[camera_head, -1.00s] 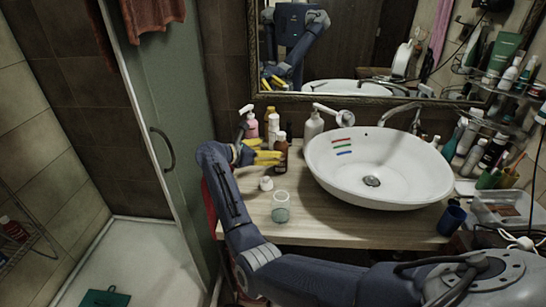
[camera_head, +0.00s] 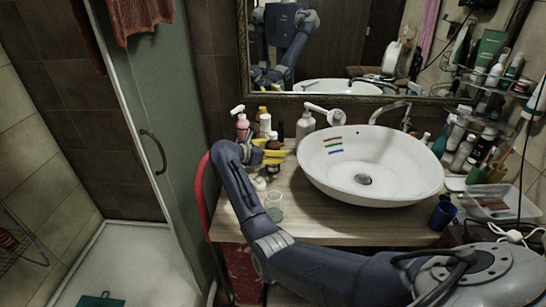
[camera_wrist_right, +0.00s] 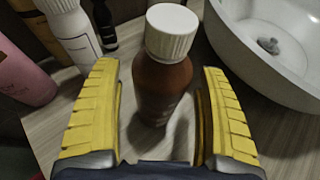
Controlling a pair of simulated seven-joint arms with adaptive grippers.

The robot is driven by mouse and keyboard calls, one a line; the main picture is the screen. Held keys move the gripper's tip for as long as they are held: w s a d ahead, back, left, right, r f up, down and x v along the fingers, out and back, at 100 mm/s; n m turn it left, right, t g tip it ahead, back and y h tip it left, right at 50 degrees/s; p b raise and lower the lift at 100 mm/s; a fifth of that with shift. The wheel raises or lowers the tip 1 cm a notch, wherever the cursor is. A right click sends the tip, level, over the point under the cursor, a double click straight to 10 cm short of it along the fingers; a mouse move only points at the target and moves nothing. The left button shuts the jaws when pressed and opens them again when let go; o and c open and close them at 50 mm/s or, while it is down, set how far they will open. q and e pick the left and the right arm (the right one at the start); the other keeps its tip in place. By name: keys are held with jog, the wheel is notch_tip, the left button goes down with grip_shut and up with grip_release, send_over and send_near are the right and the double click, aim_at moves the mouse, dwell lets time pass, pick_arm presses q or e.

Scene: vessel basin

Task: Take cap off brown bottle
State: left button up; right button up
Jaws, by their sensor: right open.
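The brown bottle (camera_wrist_right: 160,88) stands upright on the wooden counter with its white ribbed cap (camera_wrist_right: 171,32) on top. In the right wrist view it stands between the yellow fingers of my right gripper (camera_wrist_right: 160,110), which is open with a gap to the bottle on both sides. In the head view my right gripper (camera_head: 273,156) is at the bottle, left of the basin, and its fingers partly hide the bottle. My left gripper does not show.
The white basin (camera_head: 370,165) is close on the right. A pink bottle (camera_head: 242,127) and a white soap dispenser (camera_head: 305,125) stand near the bottle. A glass (camera_head: 274,205) and a small white jar (camera_head: 260,183) are in front. The front middle counter is clear.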

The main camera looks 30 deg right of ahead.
jog(key=shift+c, duration=0.6)
jog(key=c, duration=1.3)
jog(key=shift+r, duration=0.15)
jog(key=shift+c, duration=0.2)
notch_tip(320, 180, up, 20)
jog(key=o, duration=0.7)
grip_shut()
